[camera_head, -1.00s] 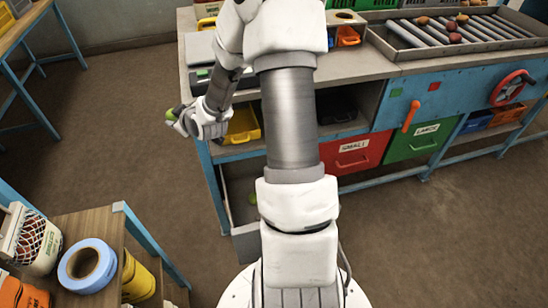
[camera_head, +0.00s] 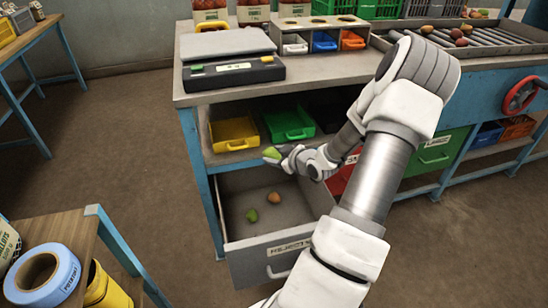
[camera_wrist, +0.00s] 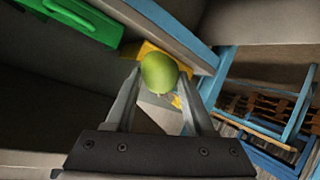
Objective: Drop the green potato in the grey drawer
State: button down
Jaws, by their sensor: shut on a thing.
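The green potato (camera_head: 272,154) is held at the tips of my gripper (camera_head: 284,157). In the wrist view the potato (camera_wrist: 158,72) sits between the two fingers of my gripper (camera_wrist: 160,85). The grey drawer (camera_head: 290,238), labelled as reject, stands pulled open low under the bench. My gripper is above and toward the back of the open drawer. Inside the drawer lie another green potato (camera_head: 252,215) and a brownish potato (camera_head: 273,198). My arm covers the drawer's right part.
A yellow bin (camera_head: 234,132) and a green bin (camera_head: 289,122) stand on the shelf just behind my gripper. A scale (camera_head: 232,75) is on the bench top. A small table with blue tape (camera_head: 42,278) stands front left.

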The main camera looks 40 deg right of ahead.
notch_tip(320, 180, down, 6)
jog(key=b, duration=0.4)
jog(key=shift+r, duration=0.25)
jog(key=shift+c, duration=0.9)
grip_release()
jog(key=p+v, duration=0.6)
jog(key=v, duration=1.1)
jog(key=shift+s+r, duration=0.15)
